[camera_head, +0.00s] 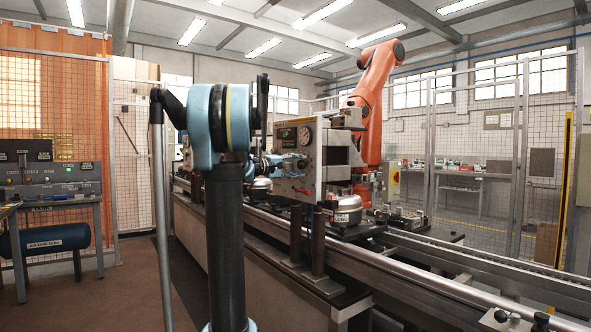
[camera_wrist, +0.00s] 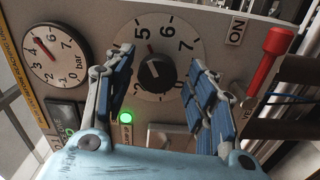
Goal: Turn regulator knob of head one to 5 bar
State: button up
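The regulator knob (camera_wrist: 155,74) is black, on a round pale dial numbered up to 7. The gauge (camera_wrist: 56,58) in bar has a red needle pointing to the upper left, near 4. In the head view the panel (camera_head: 327,170) stands over the conveyor, with the gripper (camera_head: 300,164) in front of it, partly hidden by my arm.
A green lamp (camera_wrist: 126,117) glows below the dial. A red-handled lever (camera_wrist: 269,61) stands right of the gripper. An orange robot arm (camera_head: 371,90) is behind the panel. A bench (camera_head: 52,170) stands at left.

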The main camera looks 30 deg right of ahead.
dwell(0.3)
jog(key=a, duration=1.2)
jog(key=shift+s, duration=0.45)
jog(key=s+a+f+y, duration=0.6)
jog(key=s+a+f, duration=0.4)
jog(key=f, duration=0.4)
jog(key=s+a+f+y, duration=0.6)
jog(key=s+a+f, duration=0.4)
jog(key=a+f, duration=0.2)
jog(key=s+a+f+y, duration=0.6)
jog(key=s+a+f, duration=0.4)
jog(key=f, duration=0.7)
jog(key=shift+s+a+n+t, duration=0.15)
jog(key=shift+a+n+t, duration=0.2)
jog(key=shift+a, duration=0.3)
